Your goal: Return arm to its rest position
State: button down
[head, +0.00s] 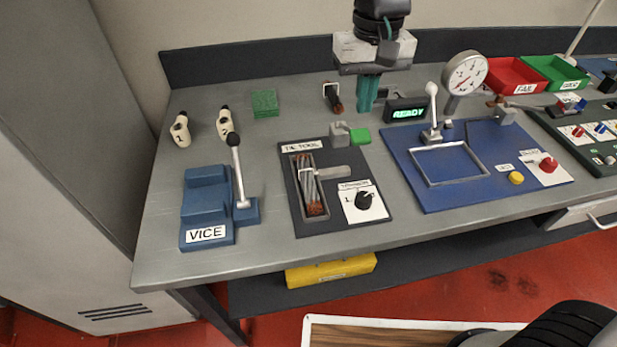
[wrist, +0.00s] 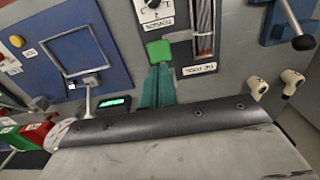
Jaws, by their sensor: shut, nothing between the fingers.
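My gripper (head: 368,92) has teal fingers pressed together, pointing down above the rear of the grey workbench (head: 270,235). It is empty. In the wrist view the shut fingers (wrist: 157,84) show at the middle, with the green block of the tie tool (wrist: 159,51) just beyond their tips. In the head view the tie tool panel (head: 340,215) lies to the front left of the gripper, and a small display reading READY (head: 407,113) stands just right of it.
A blue panel with a metal frame (head: 440,195), a dial gauge (head: 465,73), a red FAIL bin (head: 515,76) and a green bin (head: 555,73) are on the right.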

jog(key=s+d+r+m+t, duration=0.1)
jog(key=s+d+m, duration=0.2)
jog(key=s+d, duration=1.6)
jog(key=shift+s+d, duration=0.4)
jog(key=shift+d, duration=0.55)
